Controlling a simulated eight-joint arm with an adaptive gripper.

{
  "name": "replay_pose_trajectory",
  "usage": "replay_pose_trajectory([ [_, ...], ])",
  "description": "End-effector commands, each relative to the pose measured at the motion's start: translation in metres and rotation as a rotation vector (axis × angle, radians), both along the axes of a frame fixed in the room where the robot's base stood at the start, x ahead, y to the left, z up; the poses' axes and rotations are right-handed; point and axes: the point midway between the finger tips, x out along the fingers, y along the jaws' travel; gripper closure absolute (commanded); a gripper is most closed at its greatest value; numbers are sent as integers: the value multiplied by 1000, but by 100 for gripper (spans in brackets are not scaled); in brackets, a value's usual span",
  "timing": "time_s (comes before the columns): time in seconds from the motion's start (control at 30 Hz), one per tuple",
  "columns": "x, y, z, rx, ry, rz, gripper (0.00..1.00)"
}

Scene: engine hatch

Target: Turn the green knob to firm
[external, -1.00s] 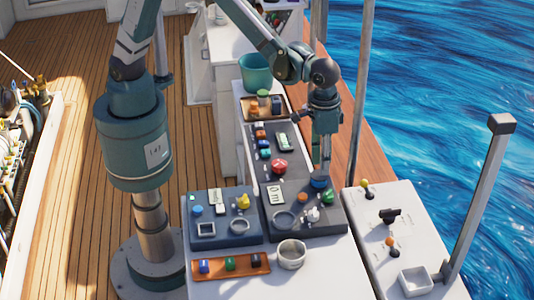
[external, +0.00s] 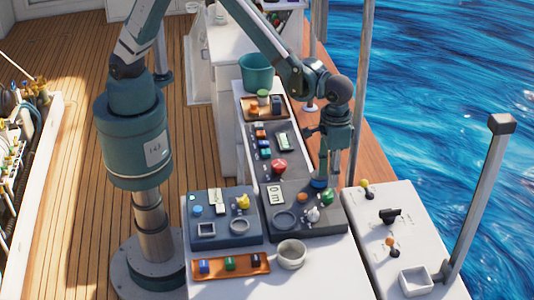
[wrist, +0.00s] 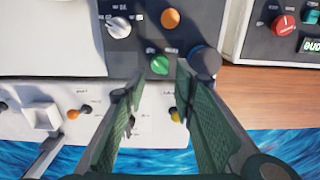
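The green knob (external: 327,196) sits at the right edge of the dark front control panel (external: 332,222). It also shows in the wrist view (wrist: 159,64), just beyond the gap between my fingertips. My gripper (wrist: 160,82) is open and empty, with one finger on each side of the gap. In the external view my gripper (external: 329,178) points down over the right edge of the panel, beside the blue knob (external: 319,183). In the wrist view the blue knob (wrist: 205,62) is close to the right fingertip; I cannot tell whether they touch. The knob's setting labels are too small to read.
An orange knob (wrist: 169,18) and a white knob (wrist: 118,27) are near the green knob. A red knob (external: 279,166) is on the panel behind. A white console (external: 410,236) with small levers stands to the right. Open space lies above the panels.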

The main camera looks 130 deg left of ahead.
Motion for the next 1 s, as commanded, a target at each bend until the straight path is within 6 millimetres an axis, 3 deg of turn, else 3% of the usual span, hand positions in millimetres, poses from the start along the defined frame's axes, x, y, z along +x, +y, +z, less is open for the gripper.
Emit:
replay_pose_trajectory([
  [0.6, 0, 0, -60, 0, 0, 0, 73],
  [1.0, 0, 0, -74, 0, 0, 0, 73],
])
